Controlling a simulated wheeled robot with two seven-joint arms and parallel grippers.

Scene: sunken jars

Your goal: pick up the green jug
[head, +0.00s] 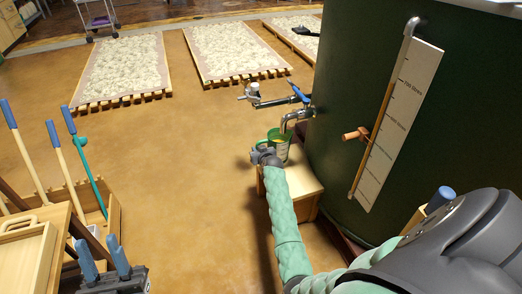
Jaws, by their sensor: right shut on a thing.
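The green jug (283,151) is under the spout of a metal tap (294,117) on the big dark green tank. It has a pale label, and something yellowish shows at its mouth. My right gripper (262,154) is at the jug's left side, shut on it. The jug is at the back of a small wooden stool (294,184); I cannot tell whether it touches the top. My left gripper (103,251) is at the lower left, its two blue fingers apart and empty, far from the jug.
The tank (350,80) fills the right side, with a gauge board (400,125) and pipe. A second valve (254,94) sticks out left. A wooden crate (108,212) with long-handled tools stands left. Several pale beds (125,65) lie behind. The middle floor is clear.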

